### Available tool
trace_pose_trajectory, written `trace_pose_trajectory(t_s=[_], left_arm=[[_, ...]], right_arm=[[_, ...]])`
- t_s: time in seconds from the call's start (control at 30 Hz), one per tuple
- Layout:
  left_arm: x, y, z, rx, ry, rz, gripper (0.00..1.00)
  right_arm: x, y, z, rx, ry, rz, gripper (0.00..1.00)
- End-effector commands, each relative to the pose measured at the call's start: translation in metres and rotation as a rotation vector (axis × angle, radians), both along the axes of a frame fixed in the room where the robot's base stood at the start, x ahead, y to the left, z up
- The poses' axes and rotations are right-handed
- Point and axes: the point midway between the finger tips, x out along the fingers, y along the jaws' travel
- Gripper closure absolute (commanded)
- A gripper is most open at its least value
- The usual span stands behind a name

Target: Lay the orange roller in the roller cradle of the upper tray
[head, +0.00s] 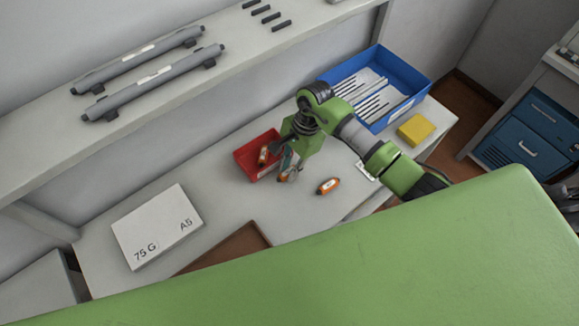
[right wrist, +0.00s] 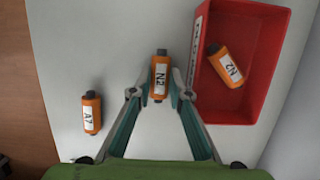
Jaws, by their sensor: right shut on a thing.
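My right gripper (head: 288,172) is low over the white table, beside the red bin (head: 245,157). In the right wrist view its fingers (right wrist: 161,92) are shut on a small orange cylinder labelled N2 (right wrist: 160,74) with a dark cap. A second orange cylinder labelled N2 (right wrist: 226,68) lies tilted inside the red bin (right wrist: 240,116). An orange cylinder labelled A7 (right wrist: 91,114) lies on the table to the left; it also shows in the head view (head: 328,186). I cannot make out a roller cradle or an upper tray. My left gripper is not in view.
A shelf (head: 200,82) above the table bears two grey rollers (head: 150,84) and several small dark pieces. A blue tray (head: 405,103) with white strips and a yellow block (head: 415,130) are at the right. A white paper pack (head: 158,226) lies left.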

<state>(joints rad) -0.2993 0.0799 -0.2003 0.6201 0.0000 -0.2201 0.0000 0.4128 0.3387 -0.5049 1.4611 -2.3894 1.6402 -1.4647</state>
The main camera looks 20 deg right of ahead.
Motion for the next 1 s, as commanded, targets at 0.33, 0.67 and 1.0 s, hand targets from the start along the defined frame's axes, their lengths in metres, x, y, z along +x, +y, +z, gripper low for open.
trace_pose_trajectory(t_s=[0.33,0.67,1.0], left_arm=[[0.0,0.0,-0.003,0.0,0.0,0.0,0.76],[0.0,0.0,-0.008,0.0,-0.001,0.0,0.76],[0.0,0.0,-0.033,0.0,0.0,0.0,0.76]], right_arm=[[0.0,0.0,-0.002,0.0,0.0,0.0,0.76],[0.003,-0.006,0.017,-0.002,-0.006,0.001,0.76],[0.009,-0.024,0.086,-0.002,-0.006,0.001,0.76]])
